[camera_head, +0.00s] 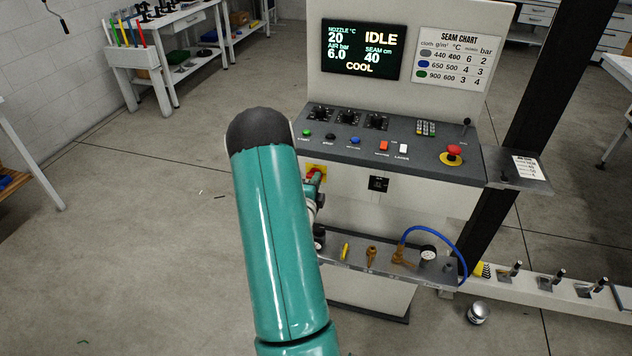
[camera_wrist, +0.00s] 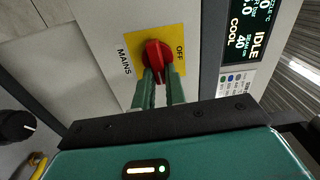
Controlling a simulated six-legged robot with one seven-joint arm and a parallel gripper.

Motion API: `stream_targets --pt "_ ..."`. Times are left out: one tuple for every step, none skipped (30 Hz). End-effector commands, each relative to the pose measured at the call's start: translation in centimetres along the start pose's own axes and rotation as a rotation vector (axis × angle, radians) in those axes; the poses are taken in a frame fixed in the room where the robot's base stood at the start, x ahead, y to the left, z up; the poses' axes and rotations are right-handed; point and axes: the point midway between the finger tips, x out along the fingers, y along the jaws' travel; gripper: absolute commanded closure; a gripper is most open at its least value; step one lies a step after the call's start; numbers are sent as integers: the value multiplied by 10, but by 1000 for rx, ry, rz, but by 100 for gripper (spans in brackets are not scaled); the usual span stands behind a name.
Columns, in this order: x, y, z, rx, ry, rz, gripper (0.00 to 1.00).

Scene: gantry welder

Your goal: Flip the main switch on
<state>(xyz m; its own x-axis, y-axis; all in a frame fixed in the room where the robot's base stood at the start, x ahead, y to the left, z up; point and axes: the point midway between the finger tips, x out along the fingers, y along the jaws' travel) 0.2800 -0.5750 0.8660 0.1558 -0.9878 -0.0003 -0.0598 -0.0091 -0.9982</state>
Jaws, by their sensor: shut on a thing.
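The main switch is a red rotary knob (camera_wrist: 157,54) on a yellow plate (camera_wrist: 180,34), with MAINS printed to its left and OFF to its right in the wrist view. My gripper (camera_wrist: 161,78) has its two green fingers shut on the knob's near end. In the head view the knob and the yellow plate (camera_head: 317,167) show small on the console's left front, largely covered by my gripper (camera_head: 314,181) and arm. I cannot tell exactly which way the knob is turned. The console's screen (camera_head: 360,48) reads IDLE and COOL.
The sloping control panel (camera_head: 400,143) above has buttons, dials and a red emergency stop (camera_head: 453,152). A shelf (camera_head: 385,264) below carries fittings, a gauge and a blue hose (camera_head: 440,232). A black post (camera_head: 530,120) stands at right.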

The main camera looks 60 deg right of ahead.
Motion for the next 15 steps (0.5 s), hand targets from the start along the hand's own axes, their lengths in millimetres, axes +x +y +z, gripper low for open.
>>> stream_targets --pt "-1 1 0 17 0 1 100" --pt "-1 1 0 28 0 1 100" --pt "-1 1 0 40 0 1 100" --pt "-1 1 0 47 0 1 100" --pt "-1 1 0 54 0 0 100" --pt "-1 1 0 62 0 0 100" --pt "-1 1 0 66 0 0 100" --pt "-1 1 0 69 0 0 100" --pt "-1 1 0 72 0 0 100" --pt "-1 1 0 74 0 0 100" --pt "-1 1 0 75 0 0 100" --pt "-1 1 0 76 0 0 100" --pt "-1 2 0 77 0 0 100" --pt "-1 2 0 77 0 0 100" --pt "-1 2 0 77 0 1 100"
